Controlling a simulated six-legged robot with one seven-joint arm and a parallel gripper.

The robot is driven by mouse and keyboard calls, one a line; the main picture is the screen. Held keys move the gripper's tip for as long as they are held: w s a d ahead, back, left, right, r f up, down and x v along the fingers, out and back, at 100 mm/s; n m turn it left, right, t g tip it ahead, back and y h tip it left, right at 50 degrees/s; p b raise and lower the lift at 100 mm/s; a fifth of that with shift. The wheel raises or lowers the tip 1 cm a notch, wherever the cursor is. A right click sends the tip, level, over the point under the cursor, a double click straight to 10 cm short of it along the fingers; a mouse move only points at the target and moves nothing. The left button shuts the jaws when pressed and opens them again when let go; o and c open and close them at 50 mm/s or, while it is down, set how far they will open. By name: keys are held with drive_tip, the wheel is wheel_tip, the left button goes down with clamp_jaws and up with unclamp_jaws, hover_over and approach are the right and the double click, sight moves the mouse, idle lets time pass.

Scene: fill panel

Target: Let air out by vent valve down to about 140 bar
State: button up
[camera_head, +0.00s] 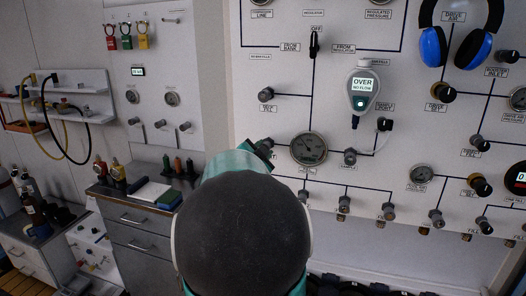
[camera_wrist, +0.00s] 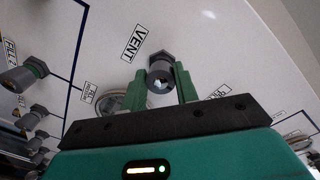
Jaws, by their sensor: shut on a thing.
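The vent valve (camera_wrist: 161,68) is a grey knob on the white panel, beside the VENT label (camera_wrist: 135,43) in the wrist view. My gripper (camera_wrist: 161,84) has its two green fingers on either side of the knob and is shut on it. In the head view the dark knob (camera_head: 265,143) shows at the end of my teal gripper, and my arm hides much of the area. A round gauge (camera_head: 308,149) is just right of it; its needle is too small to read. A gauge (camera_wrist: 112,102) is partly hidden behind my gripper in the wrist view.
A handheld meter (camera_head: 362,92) on the panel shows "OVER NO FLOW". Several other valve knobs (camera_head: 350,157) and a further gauge (camera_head: 422,174) stand close by. Blue and black ear defenders (camera_head: 432,47) hang at upper right. A grey drawer cabinet (camera_head: 140,225) stands at left.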

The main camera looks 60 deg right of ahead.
drive_tip(key=shift+m, duration=0.3)
drive_tip(key=o, duration=1)
drive_tip(key=a, duration=0.4)
drive_tip(key=s+a, duration=0.1)
drive_tip(key=a, duration=0.8)
drive_tip(key=shift+s+a+r, duration=0.25)
drive_tip(key=shift+s+a, duration=0.1)
drive_tip(key=shift+a, duration=0.05)
